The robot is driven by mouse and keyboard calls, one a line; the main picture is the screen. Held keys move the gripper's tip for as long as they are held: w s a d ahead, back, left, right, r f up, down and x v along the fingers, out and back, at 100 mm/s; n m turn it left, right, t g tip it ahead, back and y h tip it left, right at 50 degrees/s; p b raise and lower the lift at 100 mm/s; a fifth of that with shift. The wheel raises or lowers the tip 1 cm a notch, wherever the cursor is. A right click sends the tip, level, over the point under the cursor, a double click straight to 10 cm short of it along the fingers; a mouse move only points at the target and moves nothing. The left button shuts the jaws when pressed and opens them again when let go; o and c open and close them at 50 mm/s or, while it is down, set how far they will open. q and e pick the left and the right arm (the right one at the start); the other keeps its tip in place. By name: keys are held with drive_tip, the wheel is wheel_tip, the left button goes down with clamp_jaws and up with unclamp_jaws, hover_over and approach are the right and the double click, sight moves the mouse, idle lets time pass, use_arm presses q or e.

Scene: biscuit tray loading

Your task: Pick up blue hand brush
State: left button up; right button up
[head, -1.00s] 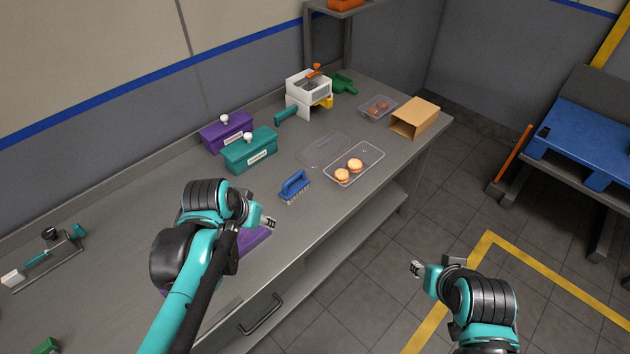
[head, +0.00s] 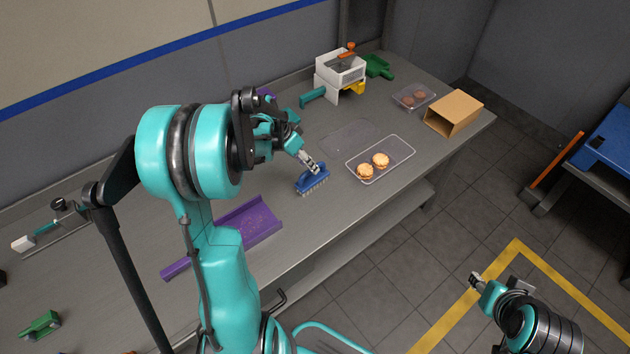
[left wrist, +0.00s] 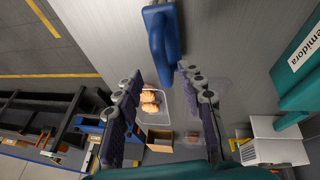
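The blue hand brush (head: 316,182) lies bristles down on the grey bench, left of the clear tray. My left gripper (head: 308,162) is right above and beside its handle in the head view, and overlaps part of it there. In the left wrist view the brush (left wrist: 163,38) is just beyond the spread fingertips of the left gripper (left wrist: 158,74), which is open and empty. Whether a finger touches the brush I cannot tell. My right gripper (head: 476,281) hangs over the floor, away from the bench; its fingers are too small to read.
A clear tray (head: 408,160) with two biscuits stands right of the brush. A purple dustpan (head: 246,224) lies to its left. A white machine (head: 341,68), a cardboard box (head: 455,113) and a teal box (left wrist: 297,88) are also on the bench.

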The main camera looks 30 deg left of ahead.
use_arm(q)
drive_tip(key=b+x, duration=0.1)
drive_tip(key=x, duration=0.1)
drive_tip(key=b+x, duration=0.1)
drive_tip(key=x, duration=0.1)
drive_tip(key=shift+s+a+f, duration=0.1)
drive_tip(key=shift+a+f, duration=0.05)
drive_tip(key=shift+a, duration=0.1)
drive_tip(key=shift+d+f, duration=0.1)
drive_tip(key=shift+f, duration=0.25)
drive_tip(key=shift+r, duration=0.1)
drive_tip(key=shift+c, duration=0.9)
clamp_jaws()
drive_tip(key=shift+r, duration=0.1)
wheel_tip(320, 180, up, 5)
drive_tip(key=shift+d+f+p, duration=0.1)
drive_tip(key=shift+f+p, duration=0.1)
drive_tip(key=shift+p, duration=1)
drive_tip(key=d+r+p, duration=0.3)
drive_tip(key=d+r, duration=0.3)
drive_tip(key=d, duration=0.5)
drive_tip(key=shift+s+d, duration=0.25)
